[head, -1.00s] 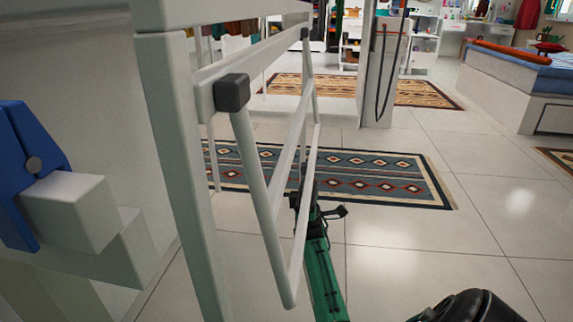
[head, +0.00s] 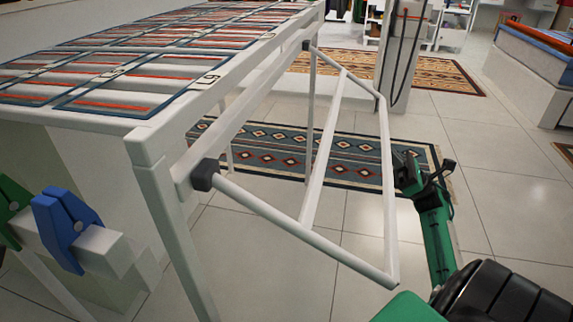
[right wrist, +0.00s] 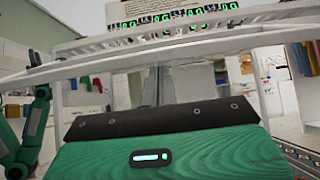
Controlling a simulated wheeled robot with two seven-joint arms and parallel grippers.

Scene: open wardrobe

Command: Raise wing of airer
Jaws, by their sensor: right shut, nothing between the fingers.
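The wing slants outward and down from the side rail. In the right wrist view, the wing's bar (right wrist: 200,48) crosses just beyond the gripper (right wrist: 157,85). My left gripper is not in view.
Blue (head: 66,230) and green (head: 14,205) clips sit at the airer's near end. A patterned rug (head: 265,145) lies under and behind the wing. A grey post (head: 402,55) and a bed (head: 530,75) stand further back.

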